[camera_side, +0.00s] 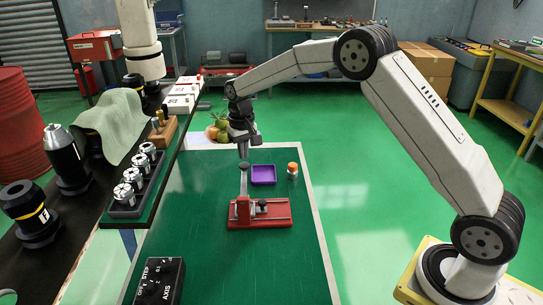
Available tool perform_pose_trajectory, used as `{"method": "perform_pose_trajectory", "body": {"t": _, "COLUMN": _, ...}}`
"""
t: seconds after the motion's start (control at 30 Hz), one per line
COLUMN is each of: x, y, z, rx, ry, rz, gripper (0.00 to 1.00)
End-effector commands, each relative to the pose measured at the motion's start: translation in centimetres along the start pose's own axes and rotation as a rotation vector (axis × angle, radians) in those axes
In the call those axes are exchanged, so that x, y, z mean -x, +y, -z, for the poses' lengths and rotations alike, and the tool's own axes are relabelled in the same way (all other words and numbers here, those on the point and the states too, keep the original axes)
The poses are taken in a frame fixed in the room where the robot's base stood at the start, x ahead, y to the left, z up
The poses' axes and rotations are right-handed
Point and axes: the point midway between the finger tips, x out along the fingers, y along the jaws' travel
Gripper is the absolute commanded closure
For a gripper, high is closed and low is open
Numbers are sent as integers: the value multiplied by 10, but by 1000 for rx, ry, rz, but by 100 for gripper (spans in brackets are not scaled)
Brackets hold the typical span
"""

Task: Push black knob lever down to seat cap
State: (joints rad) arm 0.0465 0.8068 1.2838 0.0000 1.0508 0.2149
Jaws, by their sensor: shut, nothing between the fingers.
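A red press fixture (272,221) sits on the green worktop. Its upright lever (243,184) stands at the left end with a dark knob (243,166) on top. A small dark round part (263,203) shows on the middle of the fixture; I cannot tell whether it is the cap. My gripper (243,154) points down just above the lever knob, shut and empty. In this view the tips look very close to the knob; I cannot tell whether they touch it.
A purple tray (263,181) and a small orange-and-white bottle (292,171) stand behind the fixture. A rack of tool holders (124,210) is at left. A black axis control box (160,283) sits in front. Worktop right of the fixture is clear.

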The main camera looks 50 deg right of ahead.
Motion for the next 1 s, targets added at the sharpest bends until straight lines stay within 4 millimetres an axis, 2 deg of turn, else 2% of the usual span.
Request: {"method": "perform_pose_trajectory", "body": {"t": 1.0, "x": -26, "y": 0, "z": 0, "rx": 0, "ry": -1, "rz": 0, "gripper": 100}}
